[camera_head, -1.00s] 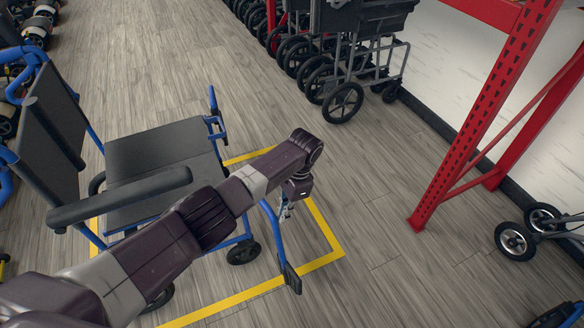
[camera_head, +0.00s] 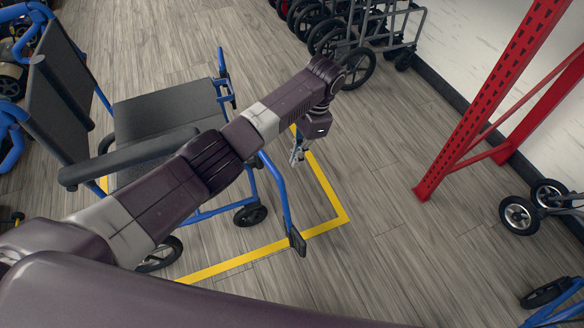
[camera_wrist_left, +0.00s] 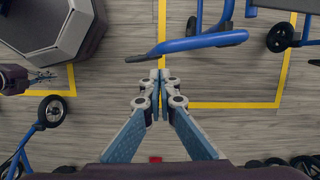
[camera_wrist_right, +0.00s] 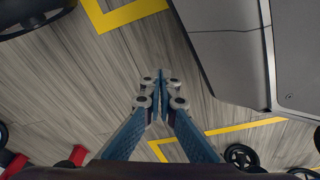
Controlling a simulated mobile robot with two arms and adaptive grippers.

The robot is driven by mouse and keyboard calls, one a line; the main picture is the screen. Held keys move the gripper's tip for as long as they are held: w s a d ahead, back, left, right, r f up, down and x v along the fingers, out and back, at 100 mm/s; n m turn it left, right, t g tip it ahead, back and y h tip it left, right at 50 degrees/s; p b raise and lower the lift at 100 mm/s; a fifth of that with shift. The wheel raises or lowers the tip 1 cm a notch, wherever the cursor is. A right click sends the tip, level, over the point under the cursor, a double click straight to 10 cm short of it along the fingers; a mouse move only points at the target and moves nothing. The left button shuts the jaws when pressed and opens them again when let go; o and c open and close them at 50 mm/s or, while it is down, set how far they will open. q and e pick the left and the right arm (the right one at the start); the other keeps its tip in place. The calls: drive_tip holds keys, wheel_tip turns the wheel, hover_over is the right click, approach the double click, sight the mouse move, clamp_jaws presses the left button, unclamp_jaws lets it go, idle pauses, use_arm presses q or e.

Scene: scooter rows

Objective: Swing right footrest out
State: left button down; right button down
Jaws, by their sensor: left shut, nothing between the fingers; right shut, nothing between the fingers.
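The blue wheelchair (camera_head: 160,115) with black seat stands at the left in the head view, facing right. Its near-side footrest is a bent blue tube (camera_head: 279,190) reaching forward and down to a black footplate (camera_head: 297,241). In the left wrist view the footrest tube (camera_wrist_left: 200,42) lies just beyond the fingertips, its dark footplate end (camera_wrist_left: 137,58) to the left. My left gripper (camera_head: 297,158) points down beside the tube, on its far side; its shut, empty fingertips (camera_wrist_left: 160,76) look apart from the tube. My right gripper (camera_wrist_right: 160,82) is shut and empty over the floor.
Yellow floor tape (camera_head: 328,190) runs around the wheelchair's front. A red rack post (camera_head: 480,110) stands at the right, and folded wheelchairs (camera_head: 355,65) line the back. Small wheels (camera_head: 520,213) stand at the right edge. The floor between tape and rack is clear.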

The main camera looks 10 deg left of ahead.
use_arm(q)
drive_tip(key=shift+v, duration=1.5)
drive_tip(key=shift+d+f, duration=0.15)
drive_tip(key=shift+d, duration=0.05)
